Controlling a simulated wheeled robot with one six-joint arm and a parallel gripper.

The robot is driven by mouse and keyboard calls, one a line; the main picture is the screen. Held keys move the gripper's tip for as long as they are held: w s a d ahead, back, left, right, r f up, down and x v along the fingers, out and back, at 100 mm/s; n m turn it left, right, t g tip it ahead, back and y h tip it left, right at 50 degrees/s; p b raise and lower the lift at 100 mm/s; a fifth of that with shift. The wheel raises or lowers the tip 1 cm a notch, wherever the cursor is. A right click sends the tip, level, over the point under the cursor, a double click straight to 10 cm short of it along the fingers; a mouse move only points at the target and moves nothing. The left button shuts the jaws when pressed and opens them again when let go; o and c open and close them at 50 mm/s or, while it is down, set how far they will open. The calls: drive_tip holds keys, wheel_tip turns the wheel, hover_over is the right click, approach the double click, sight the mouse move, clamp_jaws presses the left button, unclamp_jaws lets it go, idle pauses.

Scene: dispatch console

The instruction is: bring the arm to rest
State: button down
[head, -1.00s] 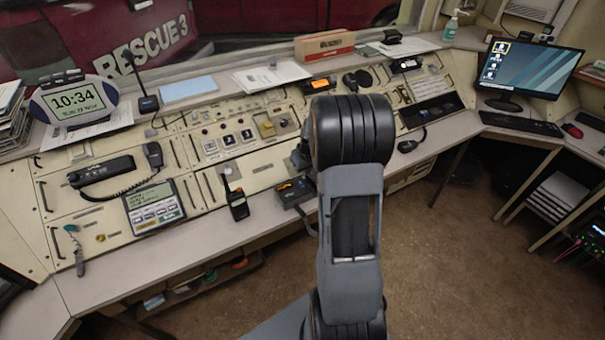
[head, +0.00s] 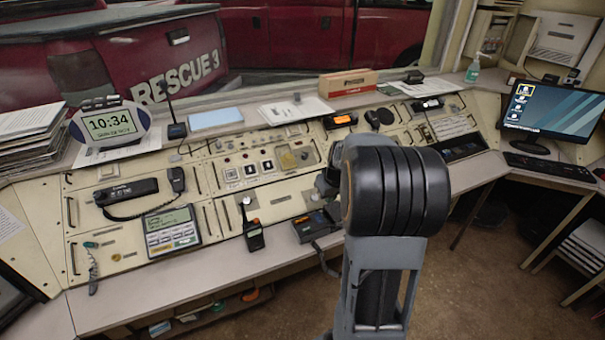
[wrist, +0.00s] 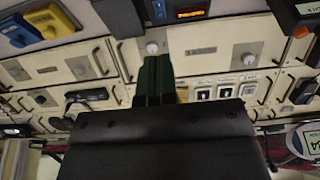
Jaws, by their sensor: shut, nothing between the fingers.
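My arm (head: 380,280) rises at the right of centre in the head view, its large black joint in front of the console. My gripper lies mostly hidden behind that joint. In the wrist view my gripper (wrist: 155,80) shows as dark green fingers side by side, shut with nothing between them. They point toward the cream console face, and I cannot tell how far off it is.
The console (head: 105,245) carries a handset (head: 127,191), a screen unit (head: 171,230) and a handheld radio (head: 252,232). A clock (head: 112,124) stands left, a cardboard box (head: 348,82) at the back, a monitor (head: 553,108) right. Open floor (head: 490,270) lies at lower right.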

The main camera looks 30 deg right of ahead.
drive_tip(key=s+a+r, duration=0.3)
drive_tip(key=s+a, duration=0.4)
drive_tip(key=a, duration=0.3)
drive_tip(key=s+a+r+n, duration=0.1)
drive_tip(key=s+a+r, duration=0.2)
drive_tip(key=s+a, duration=0.5)
drive_tip(key=a, duration=0.2)
drive_tip(key=shift+a+r, duration=0.15)
drive_tip(key=shift+a, duration=0.25)
drive_tip(key=shift+a, duration=0.1)
